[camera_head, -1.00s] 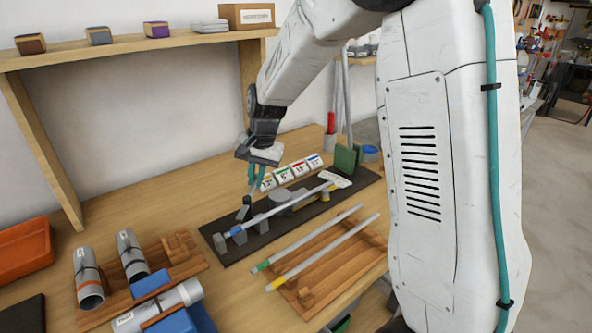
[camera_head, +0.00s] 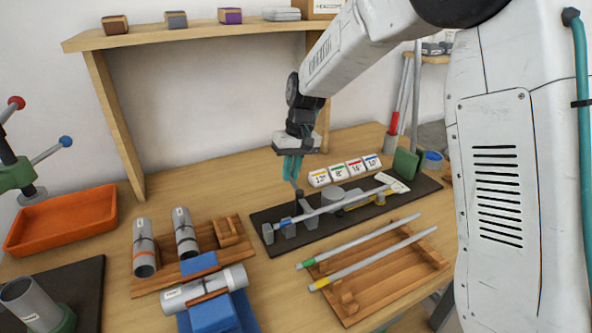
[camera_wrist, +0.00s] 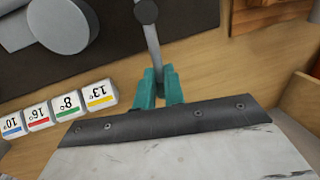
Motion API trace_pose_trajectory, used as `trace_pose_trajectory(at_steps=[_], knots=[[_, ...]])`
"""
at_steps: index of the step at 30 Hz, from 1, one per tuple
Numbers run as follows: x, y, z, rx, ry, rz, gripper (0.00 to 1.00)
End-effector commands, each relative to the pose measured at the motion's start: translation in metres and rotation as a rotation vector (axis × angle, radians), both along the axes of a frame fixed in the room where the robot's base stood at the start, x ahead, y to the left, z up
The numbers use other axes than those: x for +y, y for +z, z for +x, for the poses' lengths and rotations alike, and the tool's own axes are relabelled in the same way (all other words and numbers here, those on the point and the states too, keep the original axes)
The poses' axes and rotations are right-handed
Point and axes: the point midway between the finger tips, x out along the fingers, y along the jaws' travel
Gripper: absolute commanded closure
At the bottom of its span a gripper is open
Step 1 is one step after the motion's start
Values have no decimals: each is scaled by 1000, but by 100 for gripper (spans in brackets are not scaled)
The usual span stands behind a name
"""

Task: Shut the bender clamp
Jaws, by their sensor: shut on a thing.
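The bender (camera_head: 262,222) is a dark plate with grey blocks and a round grey die (camera_head: 334,196). A grey tube (camera_head: 350,198) with a blue band lies along it. The clamp lever (camera_head: 295,184) is a thin grey bar rising from a dark pivot near the plate's left end. My gripper (camera_head: 292,167) has its teal fingers closed on the lever's upper end. In the wrist view, the fingertips (camera_wrist: 158,84) hold the grey lever (camera_wrist: 153,45), which runs up to its dark round pivot (camera_wrist: 146,12). The clamp's contact with the tube is hidden in the wrist view.
Angle cards (camera_head: 345,170) stand just behind the bender. A wooden rack (camera_head: 405,275) with two tubes lies in front. A wooden holder (camera_head: 225,262) with grey cylinders is at left, with an orange tray (camera_head: 60,222) behind.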

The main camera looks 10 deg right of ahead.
Motion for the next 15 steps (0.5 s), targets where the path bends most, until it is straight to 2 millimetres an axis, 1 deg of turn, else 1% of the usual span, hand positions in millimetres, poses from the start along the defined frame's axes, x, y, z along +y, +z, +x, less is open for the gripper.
trace_pose_trajectory(at_steps=[1,6,15], knots=[[2,3,7,-23,14,2,100],[5,4,6,-23,51,3,100],[7,4,6,-23,64,4,100]])
